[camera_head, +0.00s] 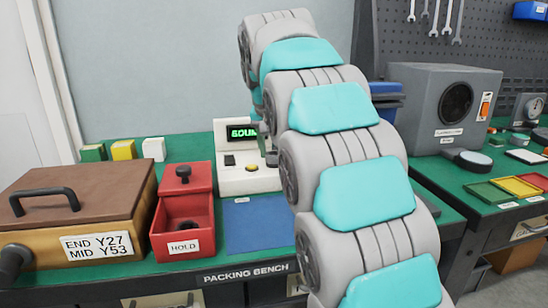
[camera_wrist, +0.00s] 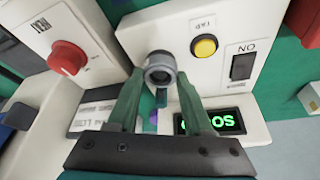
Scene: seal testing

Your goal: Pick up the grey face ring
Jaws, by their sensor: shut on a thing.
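In the wrist view the grey face ring (camera_wrist: 159,70), a small round grey piece with a dark centre, sits between the two green fingertips of my gripper (camera_wrist: 158,80). The gripper is shut on it. Behind the ring is the white face of a tester (camera_wrist: 215,20) with a yellow button. I cannot tell whether the ring touches the tester. In the head view my gripper (camera_head: 263,145) is at the right side of the white tester (camera_head: 232,178), mostly hidden by my arm. The ring cannot be made out there.
The tester has a green-lit display (camera_head: 242,132). A red HOLD box (camera_head: 183,225) and a blue mat (camera_head: 258,224) lie to its left and front. A brown-lidded case (camera_head: 75,200) is further left. In the wrist view a red knob (camera_wrist: 67,57) is on a white unit at left.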

